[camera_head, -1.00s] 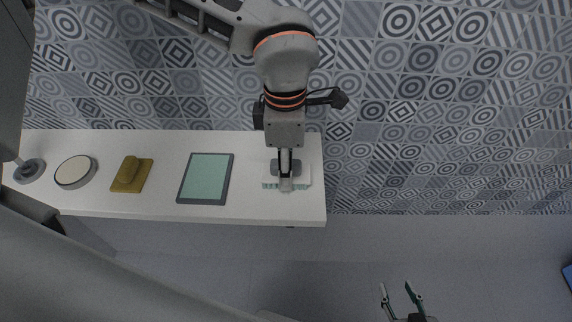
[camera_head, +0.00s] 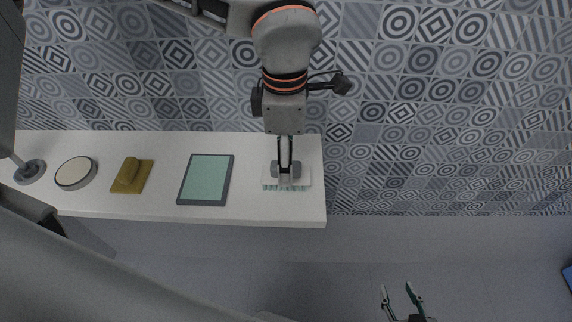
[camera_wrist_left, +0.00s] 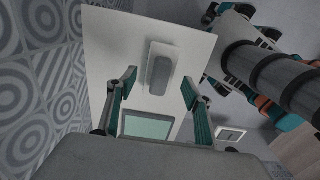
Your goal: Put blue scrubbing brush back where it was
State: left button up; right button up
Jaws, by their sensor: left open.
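The scrubbing brush (camera_head: 303,178) lies at the right end of the white shelf, with a pale body, a grey handle and blue-green bristles along its front edge. Its grey handle (camera_wrist_left: 160,70) shows in the left wrist view. My left gripper (camera_head: 286,170) is above the brush in the head view and partly covers it. In the left wrist view my left gripper (camera_wrist_left: 158,82) has its fingers spread, one on each side of the handle and apart from it. My right gripper (camera_head: 399,288) is open and empty, low in the head view, away from the shelf.
The white shelf (camera_head: 255,195) also holds a green-faced tablet (camera_head: 206,178), a mustard-coloured block with a handle (camera_head: 131,176), a round pale-topped item (camera_head: 74,172) and a grey round base (camera_head: 30,171). A patterned wall (camera_head: 440,110) stands behind. Shelf space between tablet and brush is clear.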

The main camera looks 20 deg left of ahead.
pick_arm(q)
notch_tip(320, 180, up, 9)
dwell(0.3)
jog(key=shift+s+f, duration=0.1)
dwell(0.4)
